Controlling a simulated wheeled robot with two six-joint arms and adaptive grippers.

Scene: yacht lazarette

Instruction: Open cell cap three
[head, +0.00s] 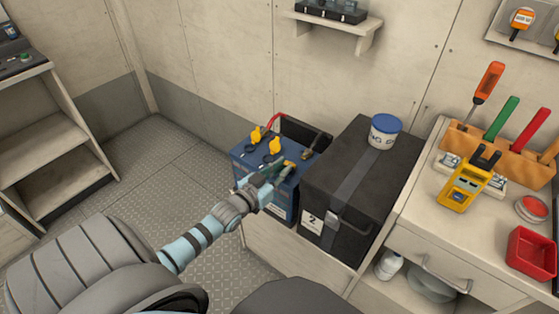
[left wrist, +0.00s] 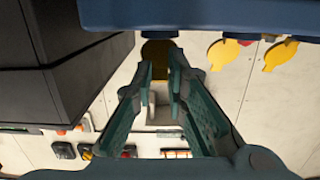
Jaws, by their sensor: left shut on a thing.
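The blue battery (head: 253,172) stands on a low shelf against the wall; its side also shows at the top of the left wrist view (left wrist: 200,14). Two yellow cell caps, one farther (head: 256,135) and one nearer (head: 275,145), stand up from its top with dark round openings beside them. The same two caps show to the right in the left wrist view (left wrist: 222,53) (left wrist: 279,54). My left gripper (head: 283,172) reaches over the battery's near right top. It is shut on a darker yellow cap (left wrist: 158,50), which its fingers partly hide. My right gripper is not in view.
A black strapped box (head: 335,205) marked 2 stands close at the battery's right, with a blue-lidded tub (head: 385,131) on it. A red cable (head: 275,121) runs behind the battery. A workbench with a tool rack (head: 500,152) is at the right. The floor (head: 165,165) at the left is clear.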

